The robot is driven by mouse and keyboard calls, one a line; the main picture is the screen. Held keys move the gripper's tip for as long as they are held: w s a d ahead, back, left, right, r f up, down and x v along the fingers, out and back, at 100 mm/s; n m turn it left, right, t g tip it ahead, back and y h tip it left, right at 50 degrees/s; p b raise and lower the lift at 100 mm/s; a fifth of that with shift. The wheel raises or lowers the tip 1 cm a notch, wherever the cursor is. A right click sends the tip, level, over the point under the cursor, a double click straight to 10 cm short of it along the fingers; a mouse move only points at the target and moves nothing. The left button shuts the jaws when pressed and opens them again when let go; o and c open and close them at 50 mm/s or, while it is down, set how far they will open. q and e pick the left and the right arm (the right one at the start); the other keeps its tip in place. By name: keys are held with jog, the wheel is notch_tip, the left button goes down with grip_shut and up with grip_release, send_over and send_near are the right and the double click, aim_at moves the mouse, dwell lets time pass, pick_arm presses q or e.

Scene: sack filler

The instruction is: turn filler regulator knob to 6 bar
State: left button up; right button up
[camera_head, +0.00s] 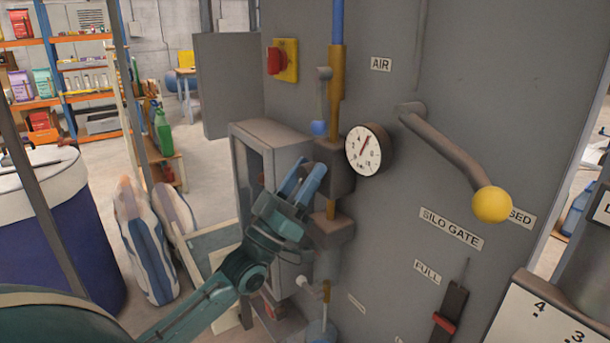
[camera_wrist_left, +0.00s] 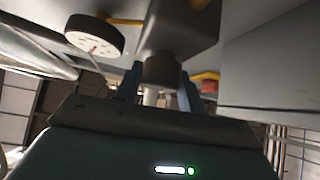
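The regulator body (camera_head: 337,170) is a dark block on the grey filler panel, in the air line. The round white pressure gauge (camera_head: 363,150) beside it has a red needle pointing up and slightly right; its numbers are too small to read surely. My left gripper (camera_head: 308,168) is at the regulator's left side, its two blue fingers spread apart. In the left wrist view the dark round regulator knob (camera_wrist_left: 161,69) sits between these fingers, under the block. The fingers lie close to it on both sides; I cannot tell if they press it. My right gripper is not in view.
A lever with a yellow ball (camera_head: 492,204) sticks out to the right of the gauge. A red and yellow switch (camera_head: 283,60) is above left. A grey box (camera_head: 262,140) with a glazed door stands close behind my left gripper. A blue drum (camera_head: 55,230) is at left.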

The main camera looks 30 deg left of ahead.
pick_arm(q)
jog(key=shift+h, duration=0.3)
jog(key=c, duration=0.5)
jog(key=shift+f+m+h+b, duration=0.2)
jog(key=shift+m+h+b, duration=0.7)
jog(key=shift+m, duration=0.3)
jog(key=shift+m+g+h+b, duration=0.3)
jog(key=shift+m+g+h, duration=0.2)
jog(key=shift+m+h, duration=0.2)
jog(key=shift+r+m+h, duration=0.2)
jog(key=shift+m+h, duration=0.1)
jog(key=shift+h, duration=0.1)
jog(key=o, duration=0.8)
jog(key=shift+c, duration=0.2)
jog(key=shift+o, duration=1)
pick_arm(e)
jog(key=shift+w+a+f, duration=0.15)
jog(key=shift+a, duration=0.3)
